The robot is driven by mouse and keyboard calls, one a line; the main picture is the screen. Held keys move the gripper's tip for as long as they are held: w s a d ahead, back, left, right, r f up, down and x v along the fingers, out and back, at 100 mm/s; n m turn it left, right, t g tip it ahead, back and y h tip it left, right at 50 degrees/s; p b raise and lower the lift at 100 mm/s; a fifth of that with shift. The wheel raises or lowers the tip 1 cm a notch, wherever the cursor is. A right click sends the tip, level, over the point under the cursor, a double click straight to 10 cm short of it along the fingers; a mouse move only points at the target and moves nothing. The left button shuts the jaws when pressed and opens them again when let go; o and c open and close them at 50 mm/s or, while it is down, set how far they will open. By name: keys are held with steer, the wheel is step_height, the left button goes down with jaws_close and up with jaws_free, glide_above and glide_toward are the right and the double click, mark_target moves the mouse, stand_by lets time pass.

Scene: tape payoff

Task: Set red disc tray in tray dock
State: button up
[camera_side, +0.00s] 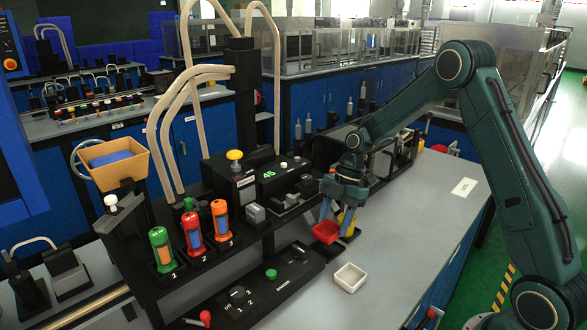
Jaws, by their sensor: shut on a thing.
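A small red disc tray (325,232) is at the fingertips of my gripper (334,216), near the right front edge of the black machine. My gripper points down and is shut on the red tray. A yellow tray (346,222) is just behind and to the right of the red one, partly hidden by the gripper. The tray dock cannot be made out for certain. I cannot tell whether the red tray touches the surface below it.
An empty white tray (350,277) sits on the grey bench (410,250) in front. The black machine carries red, green and orange cylinders, a yellow knob (234,156) and a front control panel (262,290). The bench at right is mostly clear, with a white label (464,187).

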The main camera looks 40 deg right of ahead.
mark_target(335, 229)
steer(key=shift+f, duration=2.15)
steer(key=shift+f, duration=0.2)
steer(key=o, duration=0.9)
steer(key=shift+f, duration=0.15)
steer(key=shift+r, duration=0.2)
steer(key=shift+o, duration=0.3)
steer(key=v, duration=1.2)
steer(key=shift+r, duration=0.2)
